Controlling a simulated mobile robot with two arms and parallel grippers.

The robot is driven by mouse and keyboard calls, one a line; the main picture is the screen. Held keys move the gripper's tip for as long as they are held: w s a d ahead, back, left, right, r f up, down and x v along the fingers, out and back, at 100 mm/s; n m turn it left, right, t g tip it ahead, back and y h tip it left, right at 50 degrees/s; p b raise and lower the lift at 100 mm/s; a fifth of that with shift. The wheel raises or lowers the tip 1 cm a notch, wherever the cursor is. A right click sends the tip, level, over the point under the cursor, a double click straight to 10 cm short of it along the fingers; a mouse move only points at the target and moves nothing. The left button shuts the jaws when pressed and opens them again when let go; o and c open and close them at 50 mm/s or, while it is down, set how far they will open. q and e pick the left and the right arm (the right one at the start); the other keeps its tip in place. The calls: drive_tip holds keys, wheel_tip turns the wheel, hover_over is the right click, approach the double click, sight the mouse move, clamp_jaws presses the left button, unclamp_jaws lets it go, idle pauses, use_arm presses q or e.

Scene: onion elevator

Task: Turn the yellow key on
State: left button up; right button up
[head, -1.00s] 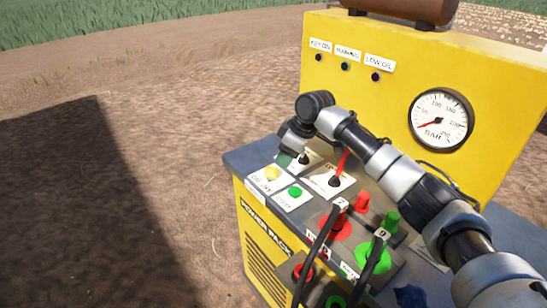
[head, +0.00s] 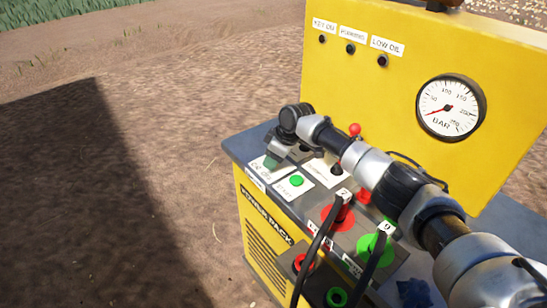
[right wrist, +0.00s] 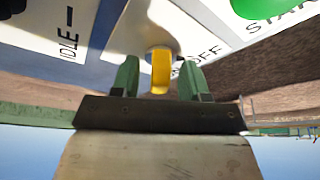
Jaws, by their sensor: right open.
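The yellow key (right wrist: 161,72) shows in the right wrist view, standing out from a round pale lock on a white label; "OFF" is readable beside it. My right gripper (right wrist: 159,76) is open, with one green finger on each side of the key. Gaps show between key and fingers. In the head view my right gripper (head: 275,160) is over the panel's left corner and hides the key. My left gripper is not in view.
The yellow power pack (head: 390,110) has a pressure gauge (head: 450,107) and several dark indicators. A green START button (head: 296,181) is close to the gripper. A red-knobbed lever (head: 354,130) and hose couplings are nearby. Bare soil lies left.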

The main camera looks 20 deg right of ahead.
drive_tip(key=shift+f, duration=0.1)
drive_tip(key=shift+c, duration=0.7)
clamp_jaws()
drive_tip(key=shift+a+p, duration=0.1)
drive_tip(key=shift+p, duration=0.35)
drive_tip(key=m+p, duration=0.2)
drive_tip(key=m+t+h+p, duration=0.1)
drive_tip(key=m+p, duration=0.1)
drive_tip(key=p, duration=0.1)
drive_tip(key=m+h+p, duration=0.1)
drive_tip(key=m+p, duration=0.1)
drive_tip(key=p, duration=0.1)
drive_tip(key=shift+a+r+m, duration=0.15)
drive_tip(key=shift+r+m, duration=0.15)
drive_tip(key=shift+f+m+t+h+p, duration=0.15)
drive_tip(key=shift+m+t+h+p, duration=0.25)
drive_tip(key=shift+m+p, duration=0.7)
use_arm(q)
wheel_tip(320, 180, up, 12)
drive_tip(key=p, duration=0.1)
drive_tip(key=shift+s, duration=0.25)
use_arm(e)
drive_tip(key=shift+f+m+h, duration=0.1)
drive_tip(key=shift+m+h, duration=0.5)
drive_tip(key=shift+m, duration=1)
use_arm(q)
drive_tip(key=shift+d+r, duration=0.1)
